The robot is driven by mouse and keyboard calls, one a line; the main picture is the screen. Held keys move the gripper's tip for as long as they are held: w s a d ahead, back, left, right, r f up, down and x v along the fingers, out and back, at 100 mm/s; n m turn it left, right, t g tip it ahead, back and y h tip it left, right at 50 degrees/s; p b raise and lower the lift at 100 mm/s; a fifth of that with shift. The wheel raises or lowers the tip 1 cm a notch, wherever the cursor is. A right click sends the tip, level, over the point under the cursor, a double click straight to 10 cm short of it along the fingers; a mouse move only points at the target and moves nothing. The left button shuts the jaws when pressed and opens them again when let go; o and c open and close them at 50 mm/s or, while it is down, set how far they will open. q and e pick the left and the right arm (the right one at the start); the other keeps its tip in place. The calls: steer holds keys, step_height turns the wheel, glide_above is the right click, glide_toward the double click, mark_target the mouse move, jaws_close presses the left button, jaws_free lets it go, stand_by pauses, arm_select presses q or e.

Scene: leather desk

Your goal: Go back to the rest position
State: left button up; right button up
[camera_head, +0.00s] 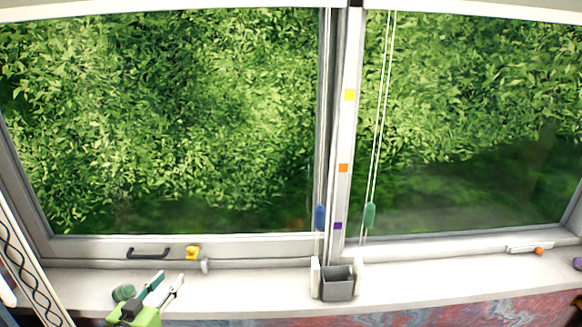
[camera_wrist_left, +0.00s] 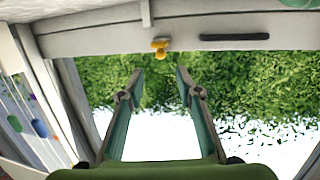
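My left gripper (camera_head: 170,276) is at the lower left of the head view, over the window sill. Its green body sits at the bottom edge, with two teal, pale-tipped fingers pointing up and to the right. In the left wrist view the gripper (camera_wrist_left: 159,77) has its fingers spread, with a clear gap and nothing held between them. My right gripper is in neither view.
The white sill (camera_head: 250,295) runs below a two-pane window. A black handle (camera_head: 148,253) and yellow latch (camera_head: 193,252) are on the left frame. A grey holder (camera_head: 338,286) stands mid-sill. Blue (camera_head: 320,217) and green (camera_head: 370,215) cord pulls hang above it.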

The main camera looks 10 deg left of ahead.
arm_select(q)
steer(key=s+d+f+m+g+h, duration=0.1)
steer(key=s+d+f+g, duration=0.1)
steer(key=s+d+f, duration=0.3)
steer(key=s+d+f+m+g+h, duration=0.1)
steer(key=s+d+g, duration=0.1)
steer(key=d, duration=0.5)
steer(key=s+d+f+m+g+h, duration=0.1)
steer(key=s+d+f+g, duration=0.1)
steer(key=s+d+f, duration=0.25)
steer(key=s+d+r+g+y, duration=0.1)
steer(key=s+d+g, duration=0.2)
steer(key=s, duration=0.6)
steer(key=s+d+g+y, duration=0.1)
steer(key=s+d+g, duration=0.25)
steer(key=s, duration=0.55)
step_height(320, 180, down, 31)
steer(key=s+g+b, duration=0.2)
steer(key=b, duration=0.2)
steer(key=s+a+f+b, duration=0.2)
steer(key=s+f, duration=0.6)
steer(key=f, duration=0.1)
steer(key=s+a+f+b, duration=0.1)
steer(key=s+f+b, duration=0.1)
steer(key=s+f, duration=0.7)
steer(key=shift+a+f+g, duration=0.35)
steer(key=shift+f, duration=0.35)
